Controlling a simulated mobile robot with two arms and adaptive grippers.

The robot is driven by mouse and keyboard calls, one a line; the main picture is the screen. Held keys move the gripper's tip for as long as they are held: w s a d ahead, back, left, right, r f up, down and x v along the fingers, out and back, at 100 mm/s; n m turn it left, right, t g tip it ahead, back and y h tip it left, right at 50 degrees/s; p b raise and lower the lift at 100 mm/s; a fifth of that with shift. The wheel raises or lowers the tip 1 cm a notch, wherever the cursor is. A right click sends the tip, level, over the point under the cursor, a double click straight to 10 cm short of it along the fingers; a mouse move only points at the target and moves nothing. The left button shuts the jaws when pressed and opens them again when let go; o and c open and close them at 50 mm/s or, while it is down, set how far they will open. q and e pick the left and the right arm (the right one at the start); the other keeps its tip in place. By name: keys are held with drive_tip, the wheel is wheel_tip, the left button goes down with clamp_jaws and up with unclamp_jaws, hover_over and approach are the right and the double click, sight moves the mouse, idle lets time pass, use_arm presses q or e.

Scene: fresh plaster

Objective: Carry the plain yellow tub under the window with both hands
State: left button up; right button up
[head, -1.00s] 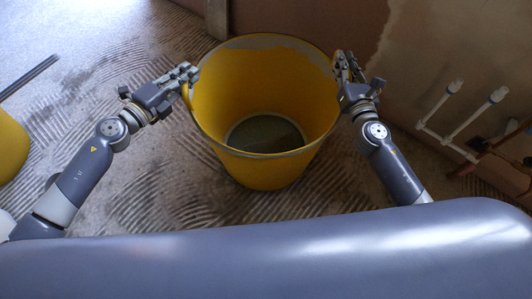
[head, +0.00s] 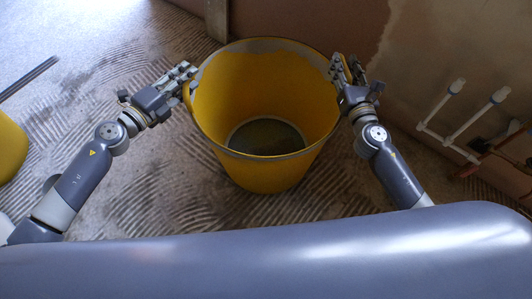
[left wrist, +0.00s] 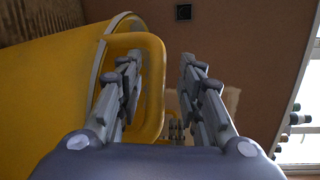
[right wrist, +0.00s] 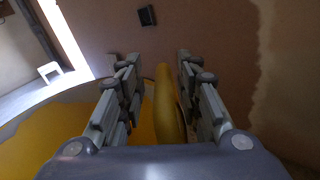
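A large yellow tub (head: 262,180) stands on the floor in front of me in the head view, with a grey smear inside its far rim and a greyish bottom. My left gripper (head: 187,72) is at the tub's left rim. In the left wrist view its fingers are apart, with part of the yellow loop handle (left wrist: 153,95) between them, nearer the left finger. My right gripper (head: 344,66) is at the right rim. In the right wrist view its fingers are apart with the other yellow handle (right wrist: 164,105) between them, close to the right finger.
Another yellow tub (head: 10,147) is cut off at the head view's left edge. White pipe stubs (head: 470,125) and copper pipes (head: 490,153) stand by the wall at right. A window (left wrist: 300,145) shows in the left wrist view. Ridged floor lies clear left of the tub.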

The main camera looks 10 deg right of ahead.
drive_tip(key=shift+s, duration=0.1)
use_arm(q)
drive_tip(key=v, duration=1.1)
drive_tip(key=shift+s+a, duration=0.2)
drive_tip(key=shift+s, duration=0.1)
use_arm(e)
drive_tip(key=s, duration=1.2)
use_arm(q)
drive_tip(key=shift+s, duration=0.1)
use_arm(e)
drive_tip(key=shift+d+f, duration=0.1)
